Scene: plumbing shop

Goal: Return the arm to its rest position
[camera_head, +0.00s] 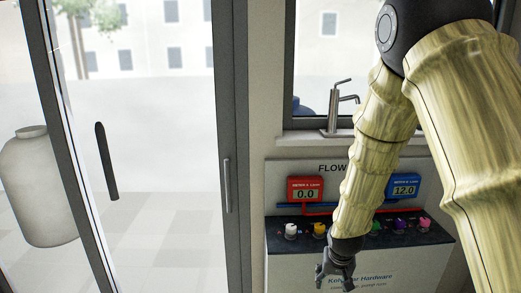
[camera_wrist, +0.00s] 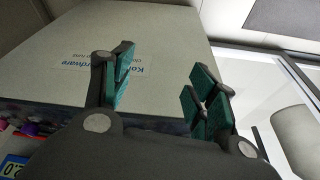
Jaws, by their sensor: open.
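My arm comes down from the upper right in the head view, its links looking like pale bamboo. My gripper (camera_head: 337,268) hangs in front of the flow counter's front edge, fingers pointing down. In the wrist view my gripper (camera_wrist: 155,95) has its green-padded fingers apart, with nothing between them. The white front panel of the counter (camera_wrist: 150,50) fills the view behind the fingers. My forearm hides part of the counter and its sign in the head view.
The counter top (camera_head: 410,237) carries several coloured valve knobs, including white (camera_head: 291,230) and yellow (camera_head: 319,230). Behind stand a red meter (camera_head: 305,189) reading 0.0 and a blue meter (camera_head: 403,186) reading 12.0. A tap (camera_head: 338,108) is above. A glass door (camera_head: 150,150) is left.

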